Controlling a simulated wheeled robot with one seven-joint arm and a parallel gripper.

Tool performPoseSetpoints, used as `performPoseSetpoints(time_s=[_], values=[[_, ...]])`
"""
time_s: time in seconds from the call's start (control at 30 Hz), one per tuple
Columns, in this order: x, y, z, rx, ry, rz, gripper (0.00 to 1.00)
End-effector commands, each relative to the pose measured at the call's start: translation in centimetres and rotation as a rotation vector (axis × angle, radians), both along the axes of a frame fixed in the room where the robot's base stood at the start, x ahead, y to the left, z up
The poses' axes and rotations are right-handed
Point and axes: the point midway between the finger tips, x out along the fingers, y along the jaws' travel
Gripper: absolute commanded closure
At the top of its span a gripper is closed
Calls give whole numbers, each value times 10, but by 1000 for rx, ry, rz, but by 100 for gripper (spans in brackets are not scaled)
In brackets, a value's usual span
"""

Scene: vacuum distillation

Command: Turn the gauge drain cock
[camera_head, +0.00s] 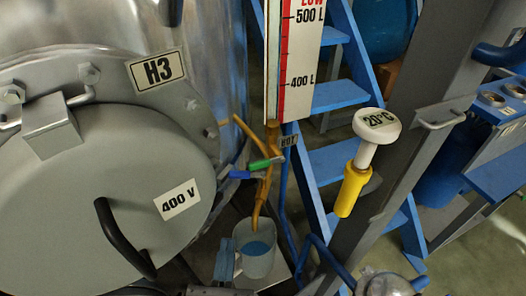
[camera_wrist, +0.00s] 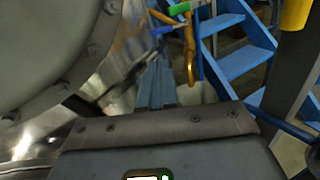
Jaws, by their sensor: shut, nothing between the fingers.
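The level gauge (camera_head: 290,60) stands upright with red marks, and brass pipework (camera_head: 263,190) runs down from its foot. A green lever (camera_head: 266,163) and a blue lever (camera_head: 240,174) sit on this pipework; I cannot tell which is the drain cock's handle. In the wrist view the green lever (camera_wrist: 180,8), blue lever (camera_wrist: 161,30) and brass spout (camera_wrist: 190,65) show beyond my fingers. My gripper (camera_head: 226,250) is shut and empty, low beside the cup and below the levers. In the wrist view its fingertips (camera_wrist: 157,66) are left of the spout, apart from it.
A grey cup (camera_head: 258,263) with blue liquid stands under the spout. A large grey vessel cover (camera_head: 100,200) labelled 400 V fills the left. Blue steps (camera_head: 335,95) rise behind the gauge. A yellow-sleeved 20°C thermometer (camera_head: 352,190) and slanted grey post stand right.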

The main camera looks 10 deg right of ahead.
Motion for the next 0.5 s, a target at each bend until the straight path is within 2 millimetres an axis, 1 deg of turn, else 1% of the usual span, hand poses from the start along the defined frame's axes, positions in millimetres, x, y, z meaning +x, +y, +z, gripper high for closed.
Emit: performPoseSetpoints(time_s=[0.03, 0.1, 0.2, 0.27, 0.37, 0.5], values=[[-8, 3, 4, -38, 8, 15, 100], [-14, 6, 3, -74, 12, 25, 100], [-13, 6, 1, -93, 12, 29, 100], [-7, 5, 1, -93, 13, 27, 100], [7, 3, 2, -90, 12, 26, 100], [34, 0, 2, -88, 11, 26, 100]])
